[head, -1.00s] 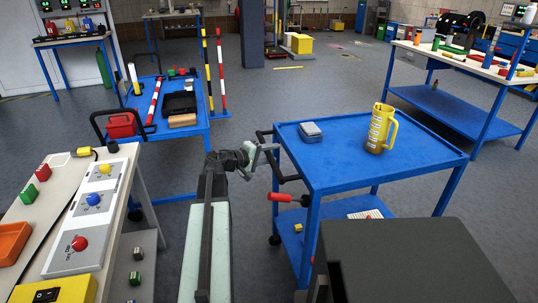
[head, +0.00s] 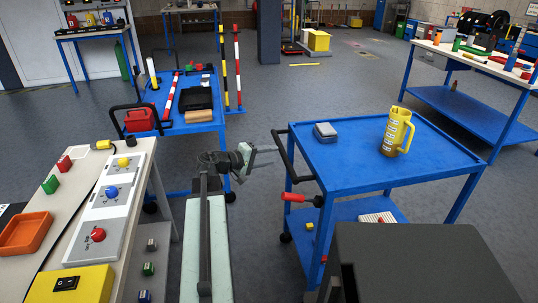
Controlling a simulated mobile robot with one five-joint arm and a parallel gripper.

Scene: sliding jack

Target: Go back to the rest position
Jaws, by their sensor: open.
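My gripper (head: 262,157) is at the end of my arm, in the middle of the head view. It is open and nothing shows between its fingers. It is over the floor gap between the control-panel bench on the left and the blue cart on the right. Its fingers point right, toward the black handle (head: 284,152) of the blue cart (head: 350,176); whether they touch it I cannot tell, but a gap seems to show.
The yellow jug (head: 394,132) and a grey box (head: 325,132) stand on the blue cart. The bench with the control panel (head: 112,205) is close on the left. Another blue cart (head: 205,127) with a black tray (head: 195,98) stands behind. Open floor (head: 320,88) lies farther back.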

